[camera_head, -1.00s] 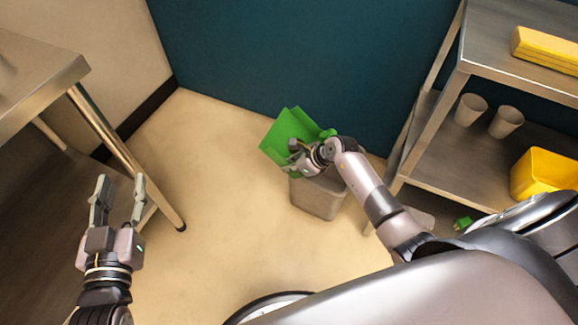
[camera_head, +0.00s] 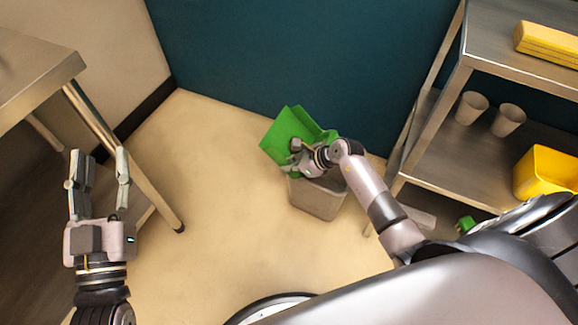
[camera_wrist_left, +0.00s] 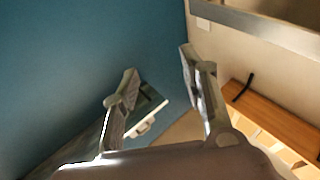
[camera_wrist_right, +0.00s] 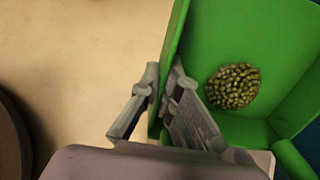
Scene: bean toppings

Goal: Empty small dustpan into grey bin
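The green dustpan (camera_head: 290,127) is held above and to the left of the grey bin (camera_head: 316,198), near the teal wall. My right gripper (camera_head: 297,152) is shut on the dustpan's side wall. In the right wrist view, the fingers (camera_wrist_right: 162,85) sit on either side of that wall of the dustpan (camera_wrist_right: 215,35). A pile of greenish beans (camera_wrist_right: 233,86) lies inside the dustpan. The bin's opening is partly hidden by my right arm and the dustpan. My left gripper (camera_head: 98,165) is open and empty, in front of the metal table at the left.
A metal table (camera_head: 40,75) stands at the left, with its leg close to my left gripper. A metal shelf (camera_head: 455,165) at the right holds two cups (camera_head: 471,107), a yellow bin (camera_head: 548,172) and a yellow item (camera_head: 548,42). The floor (camera_head: 220,200) between is clear.

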